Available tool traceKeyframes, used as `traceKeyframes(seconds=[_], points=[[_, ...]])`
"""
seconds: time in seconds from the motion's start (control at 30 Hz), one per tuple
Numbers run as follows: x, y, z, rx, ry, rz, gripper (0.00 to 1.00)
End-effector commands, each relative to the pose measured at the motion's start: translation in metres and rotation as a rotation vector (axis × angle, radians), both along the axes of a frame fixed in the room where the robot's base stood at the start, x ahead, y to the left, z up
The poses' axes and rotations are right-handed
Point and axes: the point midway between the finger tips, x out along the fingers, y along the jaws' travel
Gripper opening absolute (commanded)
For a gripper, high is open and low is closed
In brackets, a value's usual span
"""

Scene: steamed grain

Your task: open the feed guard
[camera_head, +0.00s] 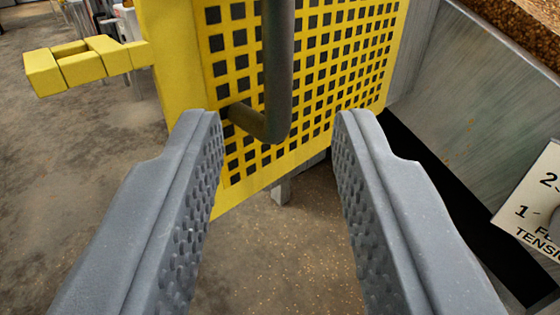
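The feed guard (232,68) is a yellow panel with a grid of square holes, at the top middle of the view. A dark grey bar handle (278,70) runs down its face and bends left into the panel at its lower end. My gripper (278,118) is open, with one grey finger on each side. The handle's lower end shows between the two fingertips; I cannot tell how deep it sits between them. Nothing is held. The handle's upper end is out of view, and the fingers hide part of the panel's lower edge.
A yellow block-shaped latch piece (85,62) sticks out left of the guard. A grey metal machine panel (470,95) with a white label (535,205) stands at right, with brown grain (525,25) above it. Bare speckled floor (80,150) lies at left and below.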

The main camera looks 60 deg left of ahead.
Motion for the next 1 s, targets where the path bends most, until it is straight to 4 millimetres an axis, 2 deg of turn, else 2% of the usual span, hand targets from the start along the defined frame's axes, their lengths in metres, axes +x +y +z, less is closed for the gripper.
traceKeyframes(seconds=[0.1, 0.3, 0.87, 1.0], points=[[-0.012, -0.019, 0.001, -0.001, -0.001, -0.003, 0.32], [-0.024, -0.034, 0.000, -0.001, 0.000, -0.001, 0.32], [-0.027, -0.040, 0.000, -0.001, -0.002, -0.002, 0.32], [-0.015, -0.044, 0.007, -0.045, -0.019, -0.024, 0.32]])
